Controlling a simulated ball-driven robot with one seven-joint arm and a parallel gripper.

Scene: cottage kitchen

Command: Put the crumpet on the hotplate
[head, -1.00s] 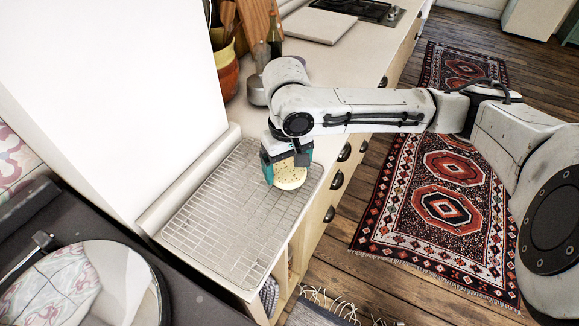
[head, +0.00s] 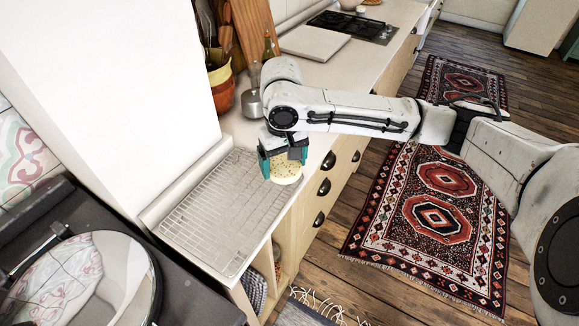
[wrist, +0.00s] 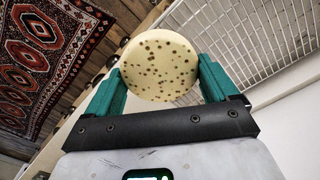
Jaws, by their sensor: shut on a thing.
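The crumpet (head: 286,169) is a pale round disc with brown holes. My gripper (head: 281,163) is shut on it, a teal finger at either side, and holds it above the counter's front edge, beside the right edge of the wire rack (head: 215,215). In the wrist view the crumpet (wrist: 160,62) is tilted between the two fingers (wrist: 158,80), clear of the rack. A shiny round disc (head: 85,280) on a dark range (head: 185,290) is at the lower left, cut off by the frame. I cannot tell whether it is the hotplate or its lid.
A white wall block (head: 150,90) stands between the range and the back counter. A steel pot (head: 252,103), a utensil crock (head: 221,85), a pale board (head: 314,42) and a gas hob (head: 354,26) are farther along. Patterned rugs (head: 430,200) lie on the floor.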

